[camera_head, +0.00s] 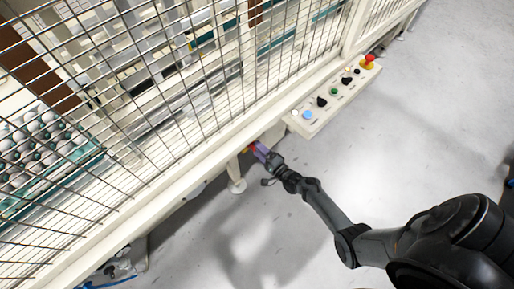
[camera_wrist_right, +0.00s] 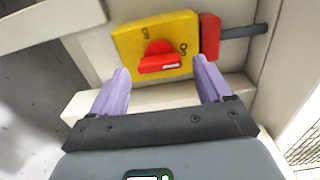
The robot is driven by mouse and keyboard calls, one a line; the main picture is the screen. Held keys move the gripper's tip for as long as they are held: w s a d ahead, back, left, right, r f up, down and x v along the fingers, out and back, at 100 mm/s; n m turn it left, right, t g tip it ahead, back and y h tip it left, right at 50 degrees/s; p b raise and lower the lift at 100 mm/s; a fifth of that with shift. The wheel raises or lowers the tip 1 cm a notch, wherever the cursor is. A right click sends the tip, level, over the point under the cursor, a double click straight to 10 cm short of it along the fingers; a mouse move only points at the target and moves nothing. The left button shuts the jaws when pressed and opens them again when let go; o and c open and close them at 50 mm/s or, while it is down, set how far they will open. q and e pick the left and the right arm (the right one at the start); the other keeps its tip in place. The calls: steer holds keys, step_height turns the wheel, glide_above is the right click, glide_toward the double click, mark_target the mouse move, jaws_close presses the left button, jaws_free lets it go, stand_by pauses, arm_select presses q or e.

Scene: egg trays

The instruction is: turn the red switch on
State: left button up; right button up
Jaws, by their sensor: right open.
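The red switch (camera_wrist_right: 160,60) is a rotary knob on a yellow plate (camera_wrist_right: 127,42) in the right wrist view, with its handle lying roughly level across the picture. My right gripper (camera_wrist_right: 163,78) is open, with its two purple fingers apart, one to each lower side of the knob. The knob lies just beyond the fingertips, and I see no contact. In the head view my right gripper (camera_head: 257,150) is at the lower edge of the fence frame and hides most of the switch. My left gripper is not in view.
A red block with a grey rod (camera_wrist_right: 210,37) sits right of the yellow plate. A control panel (camera_head: 307,123) with several buttons and a red emergency stop (camera_head: 369,59) is on the fence frame. Egg trays (camera_head: 90,158) lie behind the mesh. The grey floor is open.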

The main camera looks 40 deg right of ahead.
steer(key=s+p, duration=0.2)
steer(key=s, duration=0.7)
steer(key=shift+d, duration=0.15)
steer(key=shift+s, duration=0.15)
